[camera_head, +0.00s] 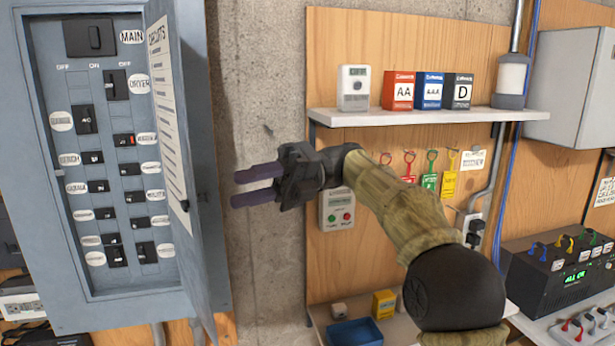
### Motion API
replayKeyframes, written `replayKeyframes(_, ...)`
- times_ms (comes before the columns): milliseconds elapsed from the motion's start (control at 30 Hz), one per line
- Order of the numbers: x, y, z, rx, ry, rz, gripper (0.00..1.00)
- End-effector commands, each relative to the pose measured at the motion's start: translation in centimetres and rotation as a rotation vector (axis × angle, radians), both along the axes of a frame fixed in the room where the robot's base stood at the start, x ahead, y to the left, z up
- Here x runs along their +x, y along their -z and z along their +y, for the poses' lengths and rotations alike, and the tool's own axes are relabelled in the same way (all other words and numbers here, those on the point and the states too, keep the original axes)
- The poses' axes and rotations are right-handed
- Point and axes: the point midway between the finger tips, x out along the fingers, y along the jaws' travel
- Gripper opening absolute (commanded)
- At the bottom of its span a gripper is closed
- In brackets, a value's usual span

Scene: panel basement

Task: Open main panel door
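The main panel (50,215) is a grey-blue metal box on the left, with labelled black breakers inside. Its door (205,190) is hinged on the right side and stands open, swung out toward me, with a circuit list on its inner face. A small dark latch shows near the door's inner middle. My gripper (235,187) is to the right of the door, in front of the concrete wall. Its two purple fingers point left toward the door's outer side, with a narrow gap between them and nothing held. A gap shows between the fingertips and the door.
A white shelf (430,116) with a small device and battery boxes (398,90) is on the plywood at right. Coloured tags (448,178) hang below it. A grey box (570,85) is at upper right, a black unit (560,270) at lower right. Bare concrete (262,90) lies between panel and plywood.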

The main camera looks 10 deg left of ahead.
Motion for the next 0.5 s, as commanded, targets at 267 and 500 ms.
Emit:
replayKeyframes(267,3.2,0.0,-3.1,0.001,0.000,0.000,0.36)
replayKeyframes(500,5.2,-0.1,-5.0,0.003,0.001,0.001,0.36)
